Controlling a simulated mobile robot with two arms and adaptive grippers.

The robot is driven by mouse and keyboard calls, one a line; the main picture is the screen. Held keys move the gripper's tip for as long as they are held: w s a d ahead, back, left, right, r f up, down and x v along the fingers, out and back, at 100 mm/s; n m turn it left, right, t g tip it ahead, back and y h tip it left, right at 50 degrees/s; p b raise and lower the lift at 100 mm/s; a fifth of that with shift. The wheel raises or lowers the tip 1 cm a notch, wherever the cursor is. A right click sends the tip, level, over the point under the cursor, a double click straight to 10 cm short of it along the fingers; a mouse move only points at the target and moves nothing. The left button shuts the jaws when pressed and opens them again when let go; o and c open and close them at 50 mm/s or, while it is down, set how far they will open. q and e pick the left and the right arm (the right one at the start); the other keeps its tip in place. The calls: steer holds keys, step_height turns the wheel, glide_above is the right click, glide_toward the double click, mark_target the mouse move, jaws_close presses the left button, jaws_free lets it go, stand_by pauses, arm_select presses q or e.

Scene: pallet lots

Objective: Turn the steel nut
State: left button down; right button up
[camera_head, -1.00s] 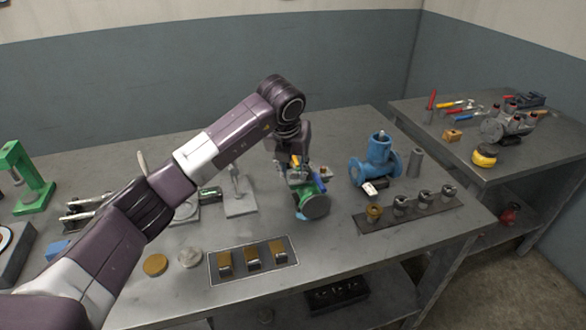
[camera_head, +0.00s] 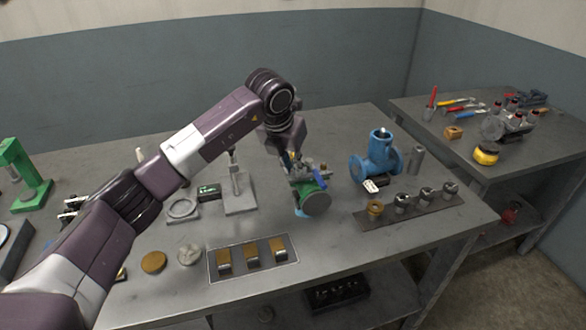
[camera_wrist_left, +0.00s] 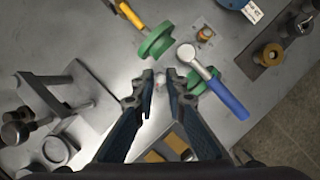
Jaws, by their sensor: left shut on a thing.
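My left gripper (camera_wrist_left: 160,80) points down over the bench, its two dark fingers shut on a small bright steel piece that looks like the steel nut (camera_wrist_left: 160,79). The fingers hide most of it. In the head view the left gripper (camera_head: 291,158) is at the green flanged part (camera_head: 315,203) and partly covers it. In the wrist view, green pieces (camera_wrist_left: 156,42) lie just beyond and right of the fingertips. A ratchet with a blue handle (camera_wrist_left: 229,100) lies to the right, and a yellow-handled tool (camera_wrist_left: 134,15) is above. My right gripper is out of view.
A blue valve body (camera_head: 381,158) stands to the right, behind a dark strip (camera_head: 385,219) with several nuts or bushings. A tray (camera_head: 225,272) with brass-topped blocks is in front. A grey stand (camera_head: 240,203) is left of the gripper. The front right of the bench is clear.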

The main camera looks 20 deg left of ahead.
arm_select(q)
steer(key=shift+a+m+h, duration=0.15)
steer(key=shift+m+h, duration=0.25)
steer(key=shift+m, duration=0.5)
steer(key=m+h, duration=0.1)
steer(key=m, duration=0.1)
steer(key=shift+w+a+r+m+b, duration=0.1)
steer(key=shift+m+b, duration=0.3)
steer(key=m+g, duration=0.1)
steer(key=m, duration=0.1)
steer(key=m+h, duration=0.1)
steer(key=m, duration=0.2)
steer(key=shift+w+g+p, duration=0.15)
steer(key=shift+g+p, duration=0.25)
steer(key=shift+m+h, duration=0.3)
steer(key=c, duration=1.9)
jaws_free()
steer(key=shift+c, duration=0.2)
steer(key=v, duration=1.2)
